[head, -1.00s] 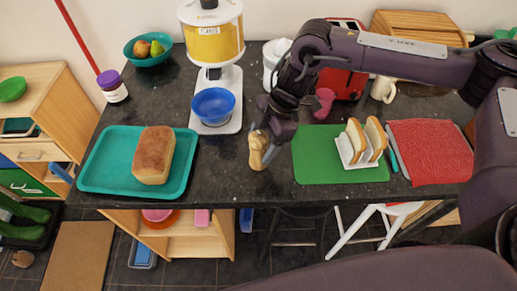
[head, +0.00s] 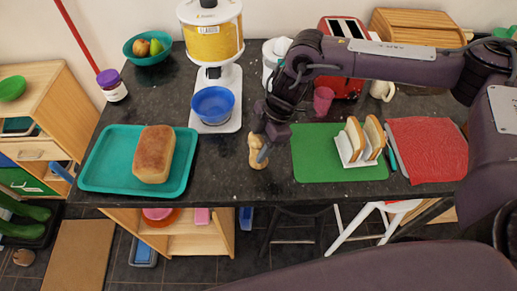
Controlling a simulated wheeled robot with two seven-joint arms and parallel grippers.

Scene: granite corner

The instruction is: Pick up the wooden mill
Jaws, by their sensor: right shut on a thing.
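The wooden mill (head: 254,152) is a small light-brown turned piece near the front edge of the dark counter, left of the green board. It looks upright. My right gripper (head: 261,150) reaches down from above and is shut on the mill, with one finger in front of it. The fingers hide part of the mill. I cannot tell whether its base touches the counter. My left gripper does not show.
A teal tray (head: 95,178) with a loaf (head: 154,153) lies to the left. A dispenser with a blue bowl (head: 213,104) stands behind. A green board (head: 310,163) with a toast rack (head: 347,150) and a red cloth (head: 428,150) lie to the right.

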